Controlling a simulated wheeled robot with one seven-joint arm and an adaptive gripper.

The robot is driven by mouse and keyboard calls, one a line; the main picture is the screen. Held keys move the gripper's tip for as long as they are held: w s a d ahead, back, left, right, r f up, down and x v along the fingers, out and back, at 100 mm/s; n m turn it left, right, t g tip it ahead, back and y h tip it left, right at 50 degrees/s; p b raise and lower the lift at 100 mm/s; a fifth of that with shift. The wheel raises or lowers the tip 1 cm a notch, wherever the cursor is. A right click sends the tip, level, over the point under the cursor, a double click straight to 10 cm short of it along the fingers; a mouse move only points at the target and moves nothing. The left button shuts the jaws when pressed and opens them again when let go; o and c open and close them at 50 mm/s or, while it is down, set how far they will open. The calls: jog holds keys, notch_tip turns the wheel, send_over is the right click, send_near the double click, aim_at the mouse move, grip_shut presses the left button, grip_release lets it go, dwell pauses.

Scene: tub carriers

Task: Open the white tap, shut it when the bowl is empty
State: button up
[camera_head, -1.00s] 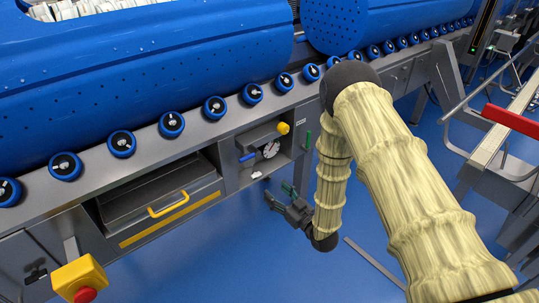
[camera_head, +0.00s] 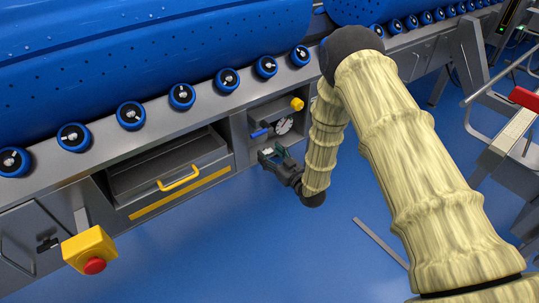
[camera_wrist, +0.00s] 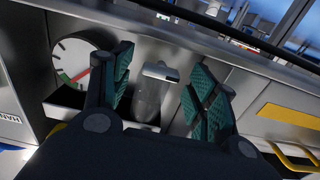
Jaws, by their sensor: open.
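The white tap (camera_wrist: 160,72) shows in the wrist view as a small pale bar at the end of a clear, greyish bowl (camera_wrist: 149,100). My gripper (camera_wrist: 162,88) is open, with one green-padded finger on each side of the tap and bowl. I see gaps between the pads and the tap. Whether liquid is in the bowl, I cannot tell. In the head view my gripper (camera_head: 274,156) is at the lower edge of the recessed panel, and its fingers cover most of the tap there.
A round dial gauge (camera_wrist: 72,62) is beside the left finger. The recess also holds a yellow knob (camera_head: 297,104) and a blue handle (camera_head: 260,132). A drawer with a yellow handle (camera_head: 179,180) and a red stop button (camera_head: 94,266) lie left.

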jog(key=shift+w+a, duration=0.2)
jog(key=shift+w, duration=0.05)
jog(key=shift+c, duration=0.2)
jog(key=c, duration=1)
jog(key=shift+r, duration=0.1)
jog(key=shift+m+p, duration=0.35)
jog(key=shift+m, duration=0.45)
jog(key=o, duration=1)
